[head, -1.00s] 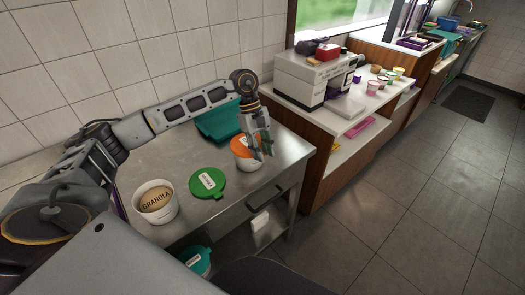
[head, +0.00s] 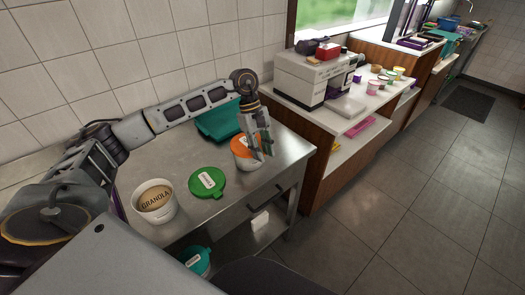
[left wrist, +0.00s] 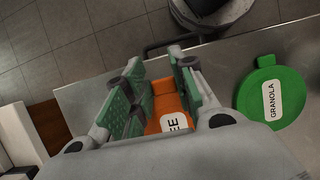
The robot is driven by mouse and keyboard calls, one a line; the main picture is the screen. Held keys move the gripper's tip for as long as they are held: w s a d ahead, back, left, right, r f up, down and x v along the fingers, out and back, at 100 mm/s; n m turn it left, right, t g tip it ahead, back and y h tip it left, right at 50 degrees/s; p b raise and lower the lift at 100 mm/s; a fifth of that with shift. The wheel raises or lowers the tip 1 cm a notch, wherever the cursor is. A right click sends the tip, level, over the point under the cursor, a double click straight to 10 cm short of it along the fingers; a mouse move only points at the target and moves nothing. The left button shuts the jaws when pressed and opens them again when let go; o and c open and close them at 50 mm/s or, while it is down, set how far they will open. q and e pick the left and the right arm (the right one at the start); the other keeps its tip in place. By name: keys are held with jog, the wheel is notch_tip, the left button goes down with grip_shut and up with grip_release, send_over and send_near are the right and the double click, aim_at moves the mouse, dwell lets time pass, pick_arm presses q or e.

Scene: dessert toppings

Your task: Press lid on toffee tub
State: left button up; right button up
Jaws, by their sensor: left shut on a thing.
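The orange lid (head: 240,146) is on top of the white toffee tub (head: 243,162) near the right end of the steel table. I cannot tell whether it is fully seated. My left gripper (head: 262,152) is down at the right side of the lid, shut on it. The fingers and wrist hide part of the lid and tub. My right gripper is in neither view.
An open granola tub (head: 156,201) and a green granola lid (head: 207,183) sit on the table (head: 285,152) to the left. A teal container (head: 215,123) stands behind. A teal-lidded tub (head: 196,258) is below. A wooden counter (head: 322,160) adjoins at the right.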

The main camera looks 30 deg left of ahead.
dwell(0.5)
pick_arm(q)
jog(key=o, duration=1.5)
jog(key=shift+r, duration=0.1)
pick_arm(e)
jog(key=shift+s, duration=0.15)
pick_arm(q)
jog(key=shift+r, duration=0.75)
jog(key=shift+r+p, duration=0.6)
jog(key=shift+r, duration=1)
jog(key=shift+r+p, duration=0.4)
jog(key=shift+r, duration=0.15)
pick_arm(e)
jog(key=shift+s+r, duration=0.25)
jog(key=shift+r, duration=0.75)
